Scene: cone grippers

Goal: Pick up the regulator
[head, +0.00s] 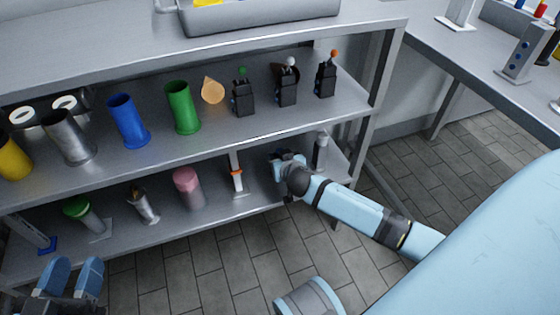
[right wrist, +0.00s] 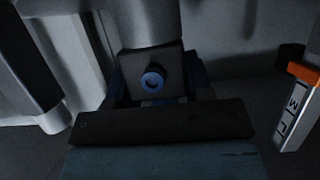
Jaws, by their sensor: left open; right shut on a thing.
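The likely regulator, a dark block with a blue-ringed port and a grey cylinder above it (right wrist: 152,62), is in the middle of the right wrist view. My right gripper (right wrist: 160,95) is shut on it, with dark blue finger parts at both sides of the block. In the head view my right gripper (head: 287,160) reaches in at the front of the lower shelf (head: 262,196), and the held thing is mostly hidden behind it. I cannot tell whether it touches the shelf. My left gripper (head: 72,272) is open and empty at the bottom left, in front of the shelf.
Beside my right gripper stand a white tool with an orange band (head: 237,176) on the left and a grey post (head: 320,150) on the right. A pink cylinder (head: 188,187) is further left. The middle shelf above holds a green cup (head: 182,107) and several black devices (head: 286,86).

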